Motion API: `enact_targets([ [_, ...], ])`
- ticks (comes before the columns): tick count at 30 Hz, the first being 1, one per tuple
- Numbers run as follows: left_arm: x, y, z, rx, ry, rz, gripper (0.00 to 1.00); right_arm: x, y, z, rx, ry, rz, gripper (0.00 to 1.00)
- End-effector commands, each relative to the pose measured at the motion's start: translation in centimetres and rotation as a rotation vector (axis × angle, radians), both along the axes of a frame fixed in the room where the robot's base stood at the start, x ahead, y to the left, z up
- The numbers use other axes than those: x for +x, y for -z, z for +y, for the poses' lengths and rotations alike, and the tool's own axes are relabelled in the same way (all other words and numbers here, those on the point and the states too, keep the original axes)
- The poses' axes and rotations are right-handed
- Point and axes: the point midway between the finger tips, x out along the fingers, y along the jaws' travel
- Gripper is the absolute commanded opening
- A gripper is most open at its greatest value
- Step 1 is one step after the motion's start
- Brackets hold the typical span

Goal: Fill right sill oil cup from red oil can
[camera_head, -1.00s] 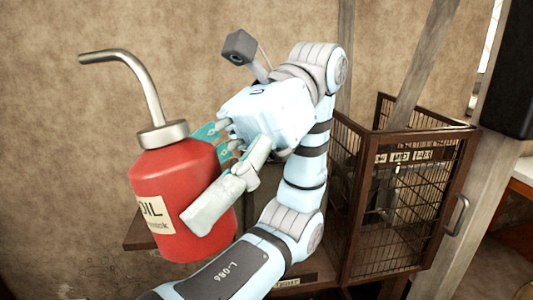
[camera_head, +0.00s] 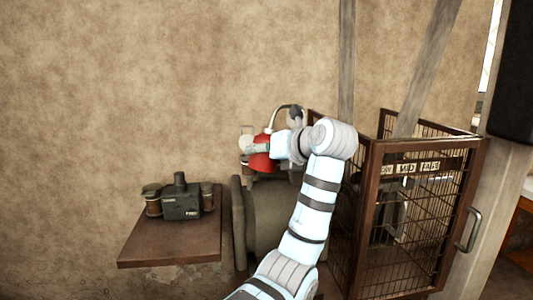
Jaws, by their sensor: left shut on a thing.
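The red oil can (camera_head: 262,162) is held by my left gripper (camera_head: 257,147), well out from me toward the wall and above the grey drum-like machine part. Its thin bent spout (camera_head: 285,108) rises from the top and curves right. The can is partly hidden by the gripper and wrist. On a brown shelf, a dark box has a small jar-like cup on each side: a left one (camera_head: 153,202) and a right one (camera_head: 207,197). I cannot tell whether either is the sill oil cup. A pale small shape (camera_head: 246,133) beside the can is unclear. My right gripper is not in view.
The brown shelf (camera_head: 150,245) stands at left with the dark box (camera_head: 181,204) on it. The grey drum-like part (camera_head: 272,215) is right of it. A brown mesh cage (camera_head: 415,225) with an open door stands close right of my arm. Wooden posts (camera_head: 347,60) rise behind.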

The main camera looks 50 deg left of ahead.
Motion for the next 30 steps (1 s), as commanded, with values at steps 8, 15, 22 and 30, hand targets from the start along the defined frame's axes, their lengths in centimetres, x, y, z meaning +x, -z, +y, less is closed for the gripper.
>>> enact_targets([
  [8,-1.2,-0.3,0.0,0.008,0.004,0.173,0.17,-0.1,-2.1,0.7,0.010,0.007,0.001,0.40],
  [15,-2.5,-0.5,0.0,0.015,0.003,0.369,0.17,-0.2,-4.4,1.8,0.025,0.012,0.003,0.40],
  [22,-2.9,-0.7,0.1,0.018,0.003,0.460,0.17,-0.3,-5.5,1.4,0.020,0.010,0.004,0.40],
  [30,-3.0,-0.5,0.1,0.019,0.003,0.475,0.17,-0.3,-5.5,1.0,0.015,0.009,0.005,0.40],
])
